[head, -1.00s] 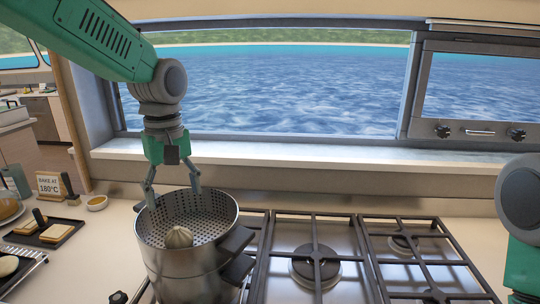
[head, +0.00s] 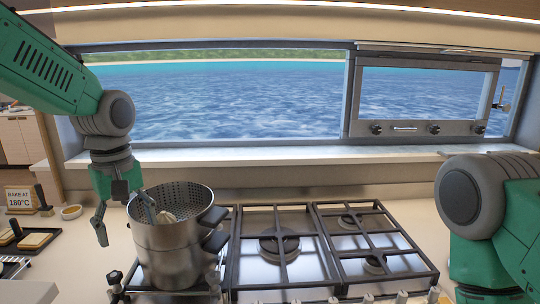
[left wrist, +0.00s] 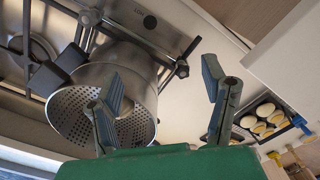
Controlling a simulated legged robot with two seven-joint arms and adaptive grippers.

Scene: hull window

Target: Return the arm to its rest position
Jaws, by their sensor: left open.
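My left arm reaches in from the left in the head view. Its gripper (head: 123,215) is open and empty, fingers spread wide and pointing down at the left side of the steamer pot (head: 168,262). One finger is left of the pot; the other overlaps its rim in the picture, and I cannot tell whether it touches. A pale dumpling (head: 166,217) sits in the perforated basket (head: 185,193), partly hidden by the finger. In the left wrist view the open gripper (left wrist: 160,95) shows nothing between its fingers, with the pot (left wrist: 97,75) behind and left. My right gripper is out of view.
The pot stands on the left of the stove (head: 275,245); the burners to its right are empty. A sign (head: 19,198), a small bowl (head: 71,212) and a dark tray (head: 35,240) lie on the left counter. A window (head: 220,95) is behind.

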